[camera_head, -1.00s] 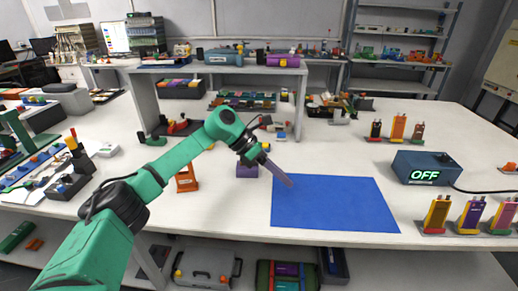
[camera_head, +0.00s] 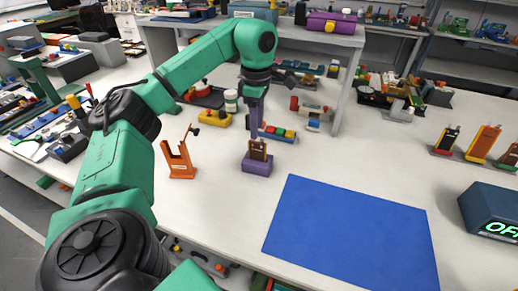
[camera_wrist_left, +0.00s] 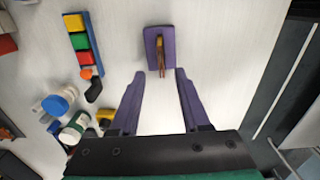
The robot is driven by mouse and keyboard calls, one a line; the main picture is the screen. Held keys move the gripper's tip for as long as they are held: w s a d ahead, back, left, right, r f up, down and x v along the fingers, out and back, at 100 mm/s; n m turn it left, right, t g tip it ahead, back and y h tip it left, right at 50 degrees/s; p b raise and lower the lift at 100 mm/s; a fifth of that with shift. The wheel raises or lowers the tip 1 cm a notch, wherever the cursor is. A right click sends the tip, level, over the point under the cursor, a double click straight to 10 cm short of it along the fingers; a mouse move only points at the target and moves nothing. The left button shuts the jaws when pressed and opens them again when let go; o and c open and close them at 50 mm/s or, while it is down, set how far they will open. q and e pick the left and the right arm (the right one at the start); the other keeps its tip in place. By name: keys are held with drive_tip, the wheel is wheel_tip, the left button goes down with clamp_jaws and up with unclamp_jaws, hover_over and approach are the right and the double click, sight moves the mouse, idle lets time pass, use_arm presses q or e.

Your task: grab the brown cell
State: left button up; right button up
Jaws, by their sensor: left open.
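The brown cell (camera_head: 258,148) stands upright in a small purple holder (camera_head: 257,168) on the white table, left of the blue mat. In the left wrist view the brown cell (camera_wrist_left: 161,62) shows in the purple holder (camera_wrist_left: 151,38), ahead of the fingertips and centred between them. My left gripper (camera_head: 253,125) points down just above and behind the cell in the head view. In the left wrist view its two purple fingers (camera_wrist_left: 160,78) are apart with nothing between them. My right gripper is not in view.
An orange stand (camera_head: 180,162) is left of the holder. A tray of coloured blocks (camera_head: 278,133) and a white bottle (camera_head: 231,100) lie behind it. The blue mat (camera_head: 350,235) is empty. Several cells in stands, including an orange cell (camera_head: 484,142), and an OFF display box (camera_head: 490,212) are right.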

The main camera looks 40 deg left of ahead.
sight(257, 143)
use_arm(q)
wheel_tip(257, 143, down, 7)
drive_tip(key=shift+s+d+p, duration=0.1)
drive_tip(key=shift+s+p, duration=0.05)
drive_tip(key=shift+p, duration=0.2)
drive_tip(key=shift+f, duration=0.35)
clamp_jaws()
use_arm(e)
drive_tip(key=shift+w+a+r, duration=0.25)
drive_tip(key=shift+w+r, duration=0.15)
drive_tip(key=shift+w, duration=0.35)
